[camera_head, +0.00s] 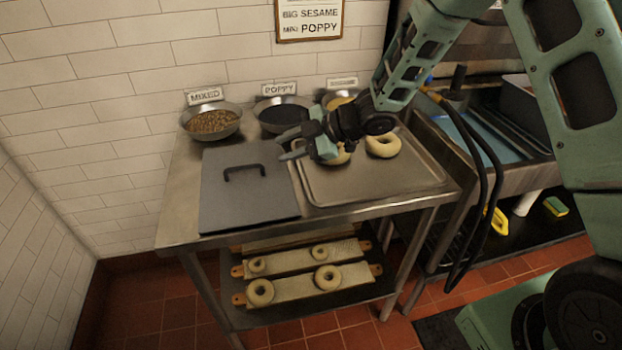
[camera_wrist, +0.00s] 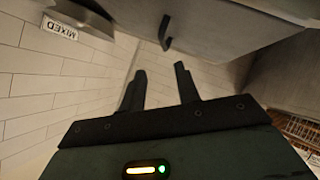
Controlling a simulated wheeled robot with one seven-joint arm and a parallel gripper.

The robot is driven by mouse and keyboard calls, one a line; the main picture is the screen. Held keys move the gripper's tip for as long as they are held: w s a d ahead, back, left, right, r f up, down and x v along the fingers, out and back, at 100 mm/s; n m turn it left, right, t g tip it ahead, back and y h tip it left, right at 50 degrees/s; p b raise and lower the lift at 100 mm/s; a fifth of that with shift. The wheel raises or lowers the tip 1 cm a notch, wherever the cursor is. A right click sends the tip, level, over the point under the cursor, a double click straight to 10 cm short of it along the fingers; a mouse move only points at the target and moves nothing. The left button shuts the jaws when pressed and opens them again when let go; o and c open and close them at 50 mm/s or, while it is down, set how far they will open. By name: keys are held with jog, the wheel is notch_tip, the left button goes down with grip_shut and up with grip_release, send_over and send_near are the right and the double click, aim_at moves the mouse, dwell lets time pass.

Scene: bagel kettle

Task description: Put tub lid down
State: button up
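The tub lid (camera_head: 232,206) is a flat dark grey square with a black bar handle (camera_head: 244,170). It lies on the left part of the steel table, in front of the bowls. My gripper (camera_head: 284,149) is above the table near the lid's right back edge, apart from the handle. In the wrist view my gripper (camera_wrist: 160,80) has its two dark fingers spread with nothing between them. The lid (camera_wrist: 225,25) and its handle (camera_wrist: 165,32) show beyond the fingertips there.
A steel tray (camera_head: 400,185) with bagels (camera_head: 382,146) is right of the lid. Bowls of mixed topping (camera_head: 212,122) and poppy (camera_head: 283,115) stand behind, with a third bowl (camera_head: 340,98) partly hidden. Boards with bagels (camera_head: 300,262) sit on the lower shelf. A sink (camera_head: 490,150) is at right.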

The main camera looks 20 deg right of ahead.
jog(key=s+a+r+m+t+h, duration=0.1)
jog(key=s+a+r+m+h, duration=0.1)
jog(key=s+r+m+h, duration=0.45)
jog(key=s+d+r+m+g+h, duration=0.1)
jog(key=s+d+m+g+h, duration=0.1)
jog(key=s, duration=1.2)
jog(key=s+d+r+m+g+h, duration=0.1)
jog(key=s+d+m+g+h, duration=0.1)
jog(key=s, duration=1.2)
jog(key=d+m+g, duration=0.1)
jog(key=m, duration=0.1)
jog(key=shift+s+m+g, duration=0.2)
jog(key=shift+m+g, duration=0.15)
jog(key=shift+g, duration=0.05)
